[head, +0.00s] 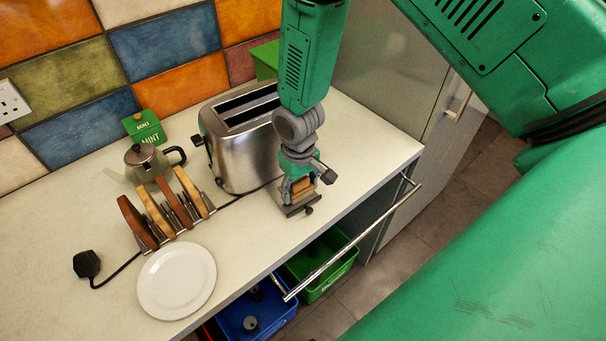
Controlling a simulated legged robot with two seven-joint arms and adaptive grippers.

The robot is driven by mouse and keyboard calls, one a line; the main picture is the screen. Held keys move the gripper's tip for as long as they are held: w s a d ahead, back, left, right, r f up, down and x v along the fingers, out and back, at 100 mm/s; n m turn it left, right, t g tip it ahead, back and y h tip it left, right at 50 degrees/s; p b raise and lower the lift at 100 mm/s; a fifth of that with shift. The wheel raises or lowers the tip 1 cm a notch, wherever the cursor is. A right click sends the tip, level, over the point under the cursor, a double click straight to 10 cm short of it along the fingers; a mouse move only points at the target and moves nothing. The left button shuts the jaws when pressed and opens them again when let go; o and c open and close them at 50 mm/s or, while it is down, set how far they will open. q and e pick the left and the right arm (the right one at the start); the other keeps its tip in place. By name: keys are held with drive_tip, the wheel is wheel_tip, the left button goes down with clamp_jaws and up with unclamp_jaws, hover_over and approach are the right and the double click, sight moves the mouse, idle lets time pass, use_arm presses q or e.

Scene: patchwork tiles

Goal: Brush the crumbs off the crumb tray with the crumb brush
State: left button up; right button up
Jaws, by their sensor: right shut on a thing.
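My right gripper (300,172) points down at the counter's front edge, just right of the toaster. It is shut on a small orange-brown wooden piece, which looks like the crumb brush (302,187); the fingers hide much of it. Right under it is a flat dark grey piece, which looks like the crumb tray (294,211), lying by the toaster's base. I cannot tell whether the brush touches the tray. No crumbs can be made out at this size. My left gripper is not in view.
A steel toaster (233,160) stands close left of the gripper. Farther left are a toast rack (182,215) with slices, a teapot (146,160), a green mint box (151,130), a white plate (177,281) and a black plug (87,264). A metal rail (345,248) runs below the counter's front edge.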

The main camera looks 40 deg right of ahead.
drive_tip(key=shift+a, duration=1.35)
drive_tip(key=shift+d, duration=0.15)
drive_tip(key=shift+d+r, duration=0.1)
drive_tip(key=shift+d, duration=1.7)
drive_tip(key=shift+a, duration=2)
drive_tip(key=shift+d, duration=0.1)
